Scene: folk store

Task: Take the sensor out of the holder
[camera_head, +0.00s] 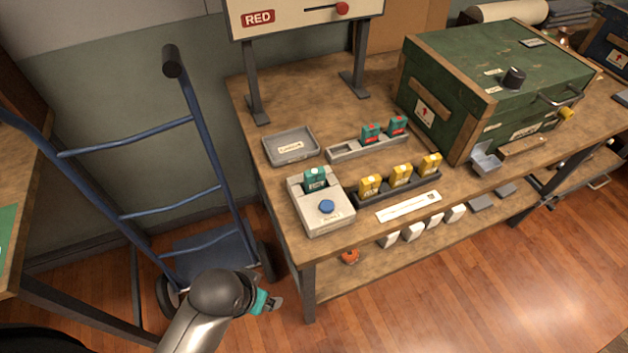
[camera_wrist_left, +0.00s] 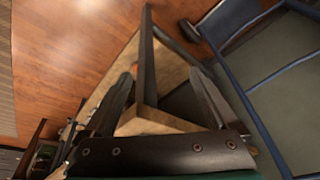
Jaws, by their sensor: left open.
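A teal sensor-like block (camera_head: 315,179) stands upright in the back slot of a grey holder box (camera_head: 327,222) with a blue button, at the table's near left corner. Two more teal blocks with red marks (camera_head: 384,130) sit in a long grey rack (camera_head: 345,153) behind it. My left gripper (camera_head: 272,303) is low in front of the table's left front leg, apart from the holder. In the left wrist view its two fingers (camera_wrist_left: 163,74) are spread with nothing held between them. My right gripper is in neither view.
Three yellow blocks (camera_head: 401,174) stand in a dark rack beside the holder. A grey tray (camera_head: 291,158) lies behind it. A green chest (camera_head: 485,85) fills the table's right. A blue hand truck (camera_head: 135,213) stands left of the table. The wooden table (camera_head: 283,227) has a lower shelf.

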